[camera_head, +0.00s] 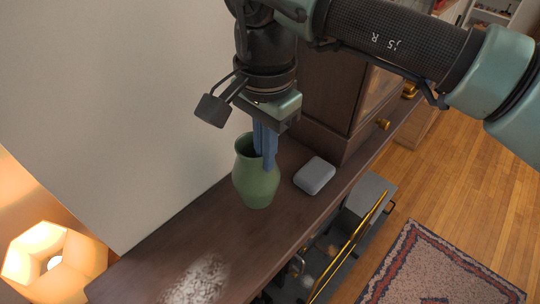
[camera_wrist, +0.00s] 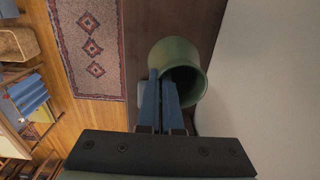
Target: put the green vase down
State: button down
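The green vase (camera_head: 256,185) is upright over the dark wooden cabinet top (camera_head: 232,232). I cannot tell whether its base touches the wood or hangs just above it. My gripper (camera_head: 267,160) points down at the vase's mouth. Its blue fingers are close together, with the rim wall between them, one finger inside the mouth and one outside. In the wrist view my gripper (camera_wrist: 161,76) is shut on the near side of the rim of the vase (camera_wrist: 177,50). The vase's base is hidden there.
A grey rounded box (camera_head: 314,175) lies just right of the vase. A dark cabinet with a glass door (camera_head: 340,95) stands behind it. A pale wall (camera_head: 120,110) borders the left side. The cabinet top is clear toward the front, with a bright speckled patch (camera_head: 198,280).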

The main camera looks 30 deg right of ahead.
jog(key=shift+a+f+p, duration=0.15)
jog(key=shift+f+p, duration=0.2)
jog(key=shift+f, duration=1.7)
jog(key=c, duration=1.1)
grip_release()
notch_tip(320, 180, up, 12)
jog(key=shift+s+r+b, duration=0.15)
jog(key=shift+r+b, duration=0.05)
jog(key=shift+b, duration=0.95)
